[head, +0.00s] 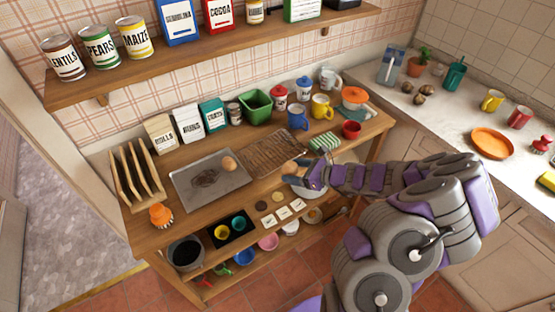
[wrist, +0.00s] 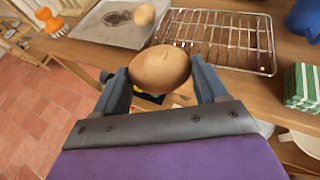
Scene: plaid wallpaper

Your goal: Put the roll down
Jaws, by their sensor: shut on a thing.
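My gripper (head: 303,174) is shut on a round, light brown roll (wrist: 160,69). In the wrist view the roll sits between the two fingers, and in the head view it is partly hidden by my gripper. They are at the front edge of the wooden table, just in front of the wire cooling rack (head: 272,152). Whether the roll touches anything below it cannot be told. A second roll (head: 229,163) lies on the grey baking tray (head: 190,195) to the left; this roll (wrist: 144,14) and the tray (wrist: 100,25) also show in the wrist view.
An orange brush (head: 160,215) stands left of the tray near a wooden rack (head: 140,178). Cartons, mugs and a green basket (head: 256,106) line the table's back.

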